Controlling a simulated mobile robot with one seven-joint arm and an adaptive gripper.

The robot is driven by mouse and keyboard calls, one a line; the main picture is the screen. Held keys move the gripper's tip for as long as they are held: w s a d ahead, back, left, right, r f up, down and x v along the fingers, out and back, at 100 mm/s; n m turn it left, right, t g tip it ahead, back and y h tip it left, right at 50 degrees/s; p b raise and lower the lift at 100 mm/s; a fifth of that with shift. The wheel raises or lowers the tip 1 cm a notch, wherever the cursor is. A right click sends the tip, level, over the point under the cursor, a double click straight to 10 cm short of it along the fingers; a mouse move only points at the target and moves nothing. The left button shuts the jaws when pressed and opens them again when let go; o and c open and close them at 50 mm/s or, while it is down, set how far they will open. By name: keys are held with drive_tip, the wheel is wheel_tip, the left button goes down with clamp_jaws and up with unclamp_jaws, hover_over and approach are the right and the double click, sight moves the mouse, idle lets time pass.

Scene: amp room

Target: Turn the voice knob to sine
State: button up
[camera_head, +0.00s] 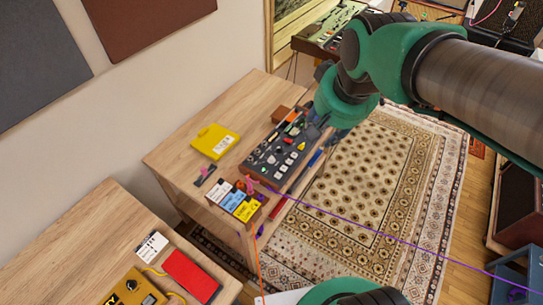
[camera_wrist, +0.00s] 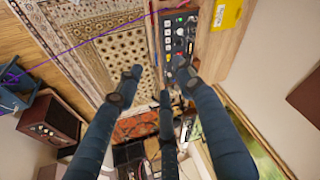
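A dark control panel (camera_head: 275,158) with several small knobs and coloured buttons lies on a wooden shelf unit. Its lettering is too small to read, so I cannot tell which knob is the voice knob or where it points. The panel also shows at the top of the wrist view (camera_wrist: 180,34). My gripper (camera_head: 326,118) is at the far right end of the panel in the head view, partly hidden by my arm. In the wrist view my gripper (camera_wrist: 160,80) has its dark fingers spread, with nothing between them. I cannot tell whether a finger touches the panel.
A yellow box (camera_head: 215,141) lies behind the panel. White, blue and yellow labelled boxes (camera_head: 240,205) stand at its near end. A nearer wooden table (camera_head: 110,215) holds a red item (camera_head: 191,275) and a yellow pedal (camera_head: 134,292). A patterned rug (camera_head: 365,170) covers the floor.

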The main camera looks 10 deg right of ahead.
drive_tip(key=w+a+f+m+g, duration=0.15)
drive_tip(key=w+f, duration=0.25)
drive_tip(key=w, duration=0.6)
drive_tip(key=m+g+p, duration=0.2)
drive_tip(key=m+g, duration=0.1)
drive_tip(key=m, duration=0.3)
hover_over(271, 158)
wheel_tip(271, 158, down, 30)
drive_tip(key=f, duration=0.1)
drive_tip(key=shift+w+d+r, duration=0.1)
drive_tip(key=shift+r, duration=0.15)
drive_tip(key=shift+f, duration=0.1)
wheel_tip(271, 158, down, 14)
drive_tip(key=shift+r+b, duration=0.2)
drive_tip(key=shift+b, duration=0.65)
